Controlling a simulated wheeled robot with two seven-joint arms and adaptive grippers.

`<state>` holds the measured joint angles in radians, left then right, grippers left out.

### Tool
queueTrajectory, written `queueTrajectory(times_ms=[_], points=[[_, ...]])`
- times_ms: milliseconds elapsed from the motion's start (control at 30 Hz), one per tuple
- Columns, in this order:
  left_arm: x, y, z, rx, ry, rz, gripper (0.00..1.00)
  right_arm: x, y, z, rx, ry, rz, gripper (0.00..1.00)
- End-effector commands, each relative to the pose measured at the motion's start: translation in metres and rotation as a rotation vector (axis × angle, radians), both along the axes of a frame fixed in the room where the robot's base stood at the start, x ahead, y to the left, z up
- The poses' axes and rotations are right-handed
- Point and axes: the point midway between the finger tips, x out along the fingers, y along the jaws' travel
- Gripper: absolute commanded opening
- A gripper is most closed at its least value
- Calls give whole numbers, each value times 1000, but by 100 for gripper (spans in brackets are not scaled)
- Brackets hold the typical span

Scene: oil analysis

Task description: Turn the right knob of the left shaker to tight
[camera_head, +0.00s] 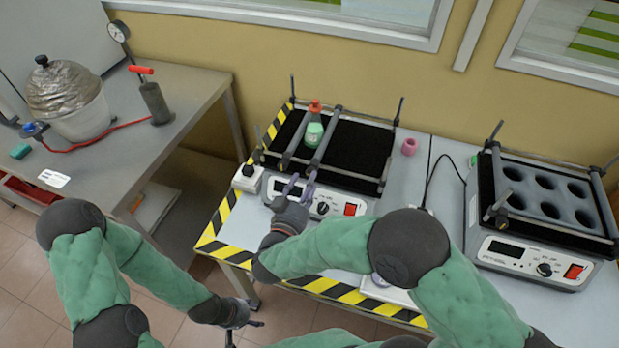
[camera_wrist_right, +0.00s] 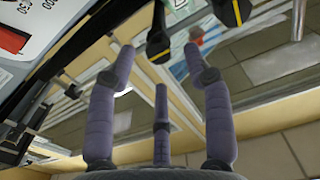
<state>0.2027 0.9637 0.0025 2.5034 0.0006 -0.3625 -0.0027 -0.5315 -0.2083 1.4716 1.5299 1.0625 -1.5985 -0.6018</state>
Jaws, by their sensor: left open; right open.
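The left shaker (camera_head: 358,150) stands on the taped table, with a black mat, grey bars and upright posts at its corners. Its front panel has a round dial (camera_head: 323,206) and a red switch (camera_head: 350,209). I cannot tell which part is the right knob. My right gripper (camera_head: 298,183) is open and empty at the panel's left part, left of the dial. The right wrist view shows its spread fingers (camera_wrist_right: 158,65) and two black knob-like parts with yellow marks (camera_wrist_right: 232,12) (camera_wrist_right: 158,45) beyond them. My left gripper (camera_head: 245,326) is open, low beside the table's front edge.
A green bottle with a red cap (camera_head: 314,127) stands on the left shaker between bars. A pink cup-like item (camera_head: 409,146) is to its right. The right shaker (camera_head: 545,250) is further right. A side table (camera_head: 185,85) holds a foil-topped vessel (camera_head: 68,95).

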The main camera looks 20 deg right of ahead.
Motion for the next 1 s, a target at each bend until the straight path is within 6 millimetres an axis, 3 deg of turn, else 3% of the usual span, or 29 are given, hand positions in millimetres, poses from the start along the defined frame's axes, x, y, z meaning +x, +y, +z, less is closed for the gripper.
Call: queueTrajectory(times_ms=[233,600,633,800,1000], points=[[0,0,-10,0,0,0,56,23,-16,-1,0,0,-2,51],[0,0,-11,0,0,0,56,27,-18,0,0,0,0,51],[0,0,-11,0,0,0,56,27,-18,0,0,0,0,48],[0,0,-11,0,0,0,56,27,-18,0,0,0,0,0],[0,0,-11,0,0,0,56,27,-18,1,1,-3,1,0]])
